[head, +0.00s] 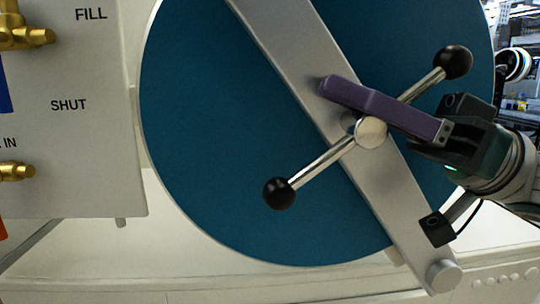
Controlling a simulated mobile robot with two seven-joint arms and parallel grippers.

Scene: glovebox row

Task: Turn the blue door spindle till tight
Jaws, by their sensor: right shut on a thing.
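The blue round door (220,150) fills the middle of the head view. A grey metal bar (290,50) crosses it on a slant from upper left to lower right. The door's spindle (370,132) has a silver hub on this bar and a slanted rod with a black ball at each end, one at upper right and one at lower left. My right gripper (335,92) comes in from the right, its purple finger lying across the rod just above the hub. It is shut on the spindle's rod; the finger hides part of the rod. My left gripper is out of view.
A white panel (70,120) with brass valves (22,36) and the labels FILL and SHUT stands at the left. A pale ledge (120,285) runs below the door. Shelving with equipment shows at the far right edge.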

